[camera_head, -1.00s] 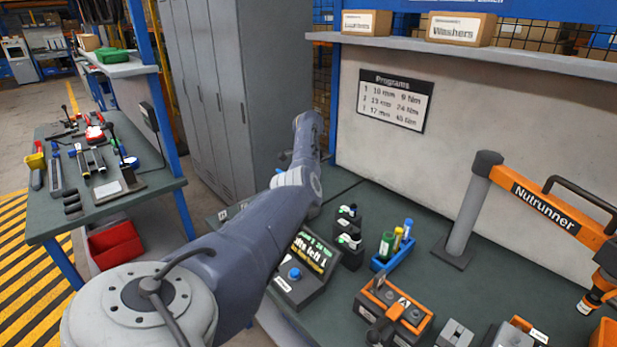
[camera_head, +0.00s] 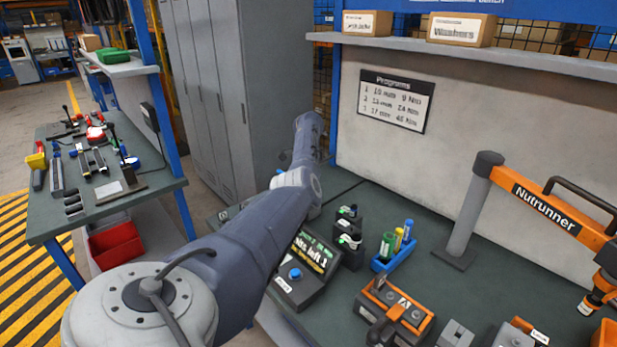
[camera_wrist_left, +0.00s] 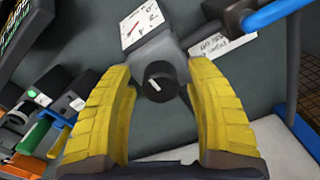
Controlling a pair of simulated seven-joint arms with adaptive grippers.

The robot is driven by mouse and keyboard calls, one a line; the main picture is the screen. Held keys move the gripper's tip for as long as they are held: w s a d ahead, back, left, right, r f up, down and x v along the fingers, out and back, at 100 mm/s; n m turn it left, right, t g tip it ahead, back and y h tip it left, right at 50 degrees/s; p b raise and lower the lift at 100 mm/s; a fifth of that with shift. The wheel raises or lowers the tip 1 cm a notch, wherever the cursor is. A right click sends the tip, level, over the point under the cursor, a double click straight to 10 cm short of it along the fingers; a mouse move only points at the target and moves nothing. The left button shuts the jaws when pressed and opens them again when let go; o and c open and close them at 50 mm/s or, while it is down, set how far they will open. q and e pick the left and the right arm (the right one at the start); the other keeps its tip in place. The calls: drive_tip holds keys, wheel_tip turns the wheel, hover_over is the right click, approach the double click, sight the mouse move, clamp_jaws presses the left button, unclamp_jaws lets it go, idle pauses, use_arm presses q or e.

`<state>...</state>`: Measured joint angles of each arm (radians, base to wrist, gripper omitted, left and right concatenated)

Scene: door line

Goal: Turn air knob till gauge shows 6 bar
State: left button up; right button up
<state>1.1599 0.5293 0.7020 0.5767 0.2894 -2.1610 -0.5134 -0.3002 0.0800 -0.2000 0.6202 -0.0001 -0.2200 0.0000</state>
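The black air knob (camera_wrist_left: 158,84) sits on a grey regulator block (camera_wrist_left: 160,48) in the left wrist view. The white gauge (camera_wrist_left: 141,23) with a red needle is just above it; its numbers are too small to read. My left gripper (camera_wrist_left: 157,76) is open, with one yellow finger on each side of the knob and a gap showing on both sides. In the head view my left arm hides the knob, the gauge and the gripper. My right gripper is in neither view.
A blue hose (camera_wrist_left: 270,14) runs from the block's right side, by a white label (camera_wrist_left: 222,43). A display box (camera_head: 305,270), black holders (camera_head: 348,240), a blue marker tray (camera_head: 393,258) and the orange nutrunner arm (camera_head: 545,210) stand on the bench.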

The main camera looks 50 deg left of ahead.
use_arm(q)
drive_tip(key=shift+w, duration=0.1)
drive_tip(key=shift+r, duration=0.5)
wheel_tip(320, 180, up, 11)
drive_tip(key=shift+r, duration=0.1)
idle(0.6)
